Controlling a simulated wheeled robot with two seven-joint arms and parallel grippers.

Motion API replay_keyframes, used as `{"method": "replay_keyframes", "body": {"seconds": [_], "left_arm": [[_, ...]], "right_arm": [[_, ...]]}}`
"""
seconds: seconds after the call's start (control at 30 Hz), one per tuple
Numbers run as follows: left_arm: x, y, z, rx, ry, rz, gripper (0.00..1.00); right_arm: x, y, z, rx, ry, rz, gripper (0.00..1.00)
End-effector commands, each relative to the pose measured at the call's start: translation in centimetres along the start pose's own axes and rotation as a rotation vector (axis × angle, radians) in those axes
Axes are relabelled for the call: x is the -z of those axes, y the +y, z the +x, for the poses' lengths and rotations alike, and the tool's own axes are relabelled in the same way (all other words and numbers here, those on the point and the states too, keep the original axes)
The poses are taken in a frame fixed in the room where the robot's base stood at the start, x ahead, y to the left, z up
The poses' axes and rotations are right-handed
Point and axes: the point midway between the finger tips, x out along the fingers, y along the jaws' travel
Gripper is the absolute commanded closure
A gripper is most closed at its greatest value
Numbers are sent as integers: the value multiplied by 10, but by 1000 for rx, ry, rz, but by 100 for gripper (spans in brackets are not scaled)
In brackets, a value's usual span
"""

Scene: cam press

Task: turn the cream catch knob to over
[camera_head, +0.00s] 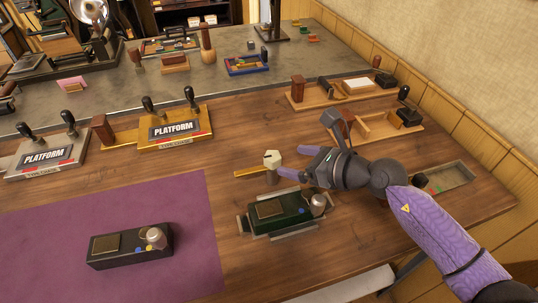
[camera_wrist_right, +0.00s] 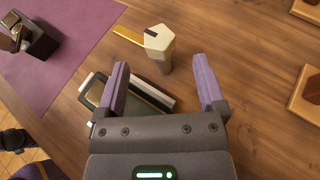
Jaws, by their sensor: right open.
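The cream catch knob (camera_head: 272,158) stands upright on the wooden bench, with a flat brass strip (camera_head: 250,172) reaching out to its left. In the right wrist view the faceted knob (camera_wrist_right: 158,42) has a dark notch in its top, and the brass strip (camera_wrist_right: 127,35) lies to its upper left. My right gripper (camera_head: 297,162) is open, with its purple fingers pointing toward the knob from the right. In the wrist view the knob lies just ahead of the gap between the fingertips (camera_wrist_right: 161,70), seemingly untouched.
A dark green block (camera_head: 280,213) with a metal cap sits in a frame just in front of the knob. A similar black block (camera_head: 130,247) lies on the purple mat (camera_head: 190,205). Platform presses (camera_head: 175,128) stand left; wooden trays (camera_head: 385,125) stand behind my arm.

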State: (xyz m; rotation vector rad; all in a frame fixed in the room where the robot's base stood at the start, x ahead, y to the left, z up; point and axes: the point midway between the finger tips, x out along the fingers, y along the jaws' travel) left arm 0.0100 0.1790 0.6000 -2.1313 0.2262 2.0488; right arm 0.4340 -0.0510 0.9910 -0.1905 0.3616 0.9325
Motion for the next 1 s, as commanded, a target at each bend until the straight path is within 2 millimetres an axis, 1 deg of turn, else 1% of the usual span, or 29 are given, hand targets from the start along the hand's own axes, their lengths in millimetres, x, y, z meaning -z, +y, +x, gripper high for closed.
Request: {"method": "replay_keyframes", "body": {"seconds": [0.03,0.1,0.2,0.3,0.43,0.67,0.77,0.8,0.97,1.0], "left_arm": [[-2,1,5,-2,-3,-1,0],[-3,1,9,-2,-5,-1,0],[-4,1,14,-3,-7,-2,0],[-4,1,18,-3,-8,-2,0],[-5,0,20,-1,-9,-1,0],[-5,-1,19,0,-9,-1,0],[-5,-1,19,0,-9,0,0],[-5,-1,19,0,-9,0,0],[-5,-1,19,1,-9,0,0],[-5,-1,19,1,-9,0,0]], "right_arm": [[2,1,12,-2,-3,2,11],[2,0,27,-2,-3,3,11],[2,1,44,-2,-2,3,11],[2,1,57,-1,-2,3,11],[0,1,64,-1,-2,3,11],[0,1,64,-1,-2,4,11],[0,1,64,-1,-2,4,30],[0,1,64,-1,-2,4,39],[0,1,64,-1,-2,4,73],[0,1,64,-1,-2,5,81]]}}
